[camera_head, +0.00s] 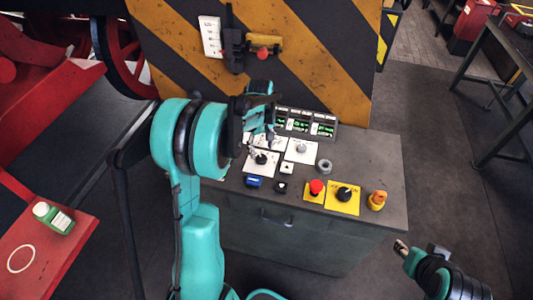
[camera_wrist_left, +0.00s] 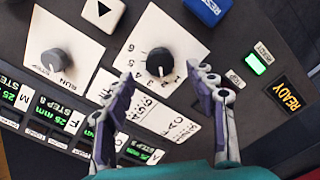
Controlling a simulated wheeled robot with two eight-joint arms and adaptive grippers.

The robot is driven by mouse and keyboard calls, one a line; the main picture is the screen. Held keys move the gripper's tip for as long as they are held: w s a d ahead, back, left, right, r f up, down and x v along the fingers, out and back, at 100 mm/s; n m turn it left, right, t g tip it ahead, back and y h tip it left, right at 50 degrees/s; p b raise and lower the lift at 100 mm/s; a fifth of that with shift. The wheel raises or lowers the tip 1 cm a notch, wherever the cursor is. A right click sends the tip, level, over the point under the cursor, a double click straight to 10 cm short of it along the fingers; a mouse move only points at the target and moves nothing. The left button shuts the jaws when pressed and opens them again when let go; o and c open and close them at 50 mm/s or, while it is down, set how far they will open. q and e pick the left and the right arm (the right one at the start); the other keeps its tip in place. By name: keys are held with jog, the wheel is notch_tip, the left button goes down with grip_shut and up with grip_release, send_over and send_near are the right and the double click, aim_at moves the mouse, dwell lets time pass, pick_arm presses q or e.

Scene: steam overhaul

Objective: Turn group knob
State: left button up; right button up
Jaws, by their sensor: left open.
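The group knob (camera_wrist_left: 160,63) is a round black knob with a white pointer mark, on a white plate numbered around it. In the head view the knob (camera_head: 261,158) shows on the control panel, just below my left gripper (camera_head: 262,138). In the left wrist view my left gripper (camera_wrist_left: 167,78) is open, with one finger to each side of the knob's lower edge. The knob lies just beyond the fingertips, and I cannot tell whether they touch it. My right gripper (camera_head: 402,246) is at the lower right, away from the panel; its fingers are unclear.
A grey RUN knob (camera_wrist_left: 59,63) sits beside it, and a blue RESET button (camera_wrist_left: 208,10) is near. The console (camera_head: 385,160) also carries a red button (camera_head: 316,187), a black switch (camera_head: 344,194) and an orange lamp (camera_head: 377,199). A striped wall (camera_head: 340,60) stands behind.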

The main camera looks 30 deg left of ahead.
aim_at(262, 157)
pick_arm(q)
notch_tip(262, 157, down, 5)
jog(key=shift+b, duration=0.5)
jog(key=c, duration=1.2)
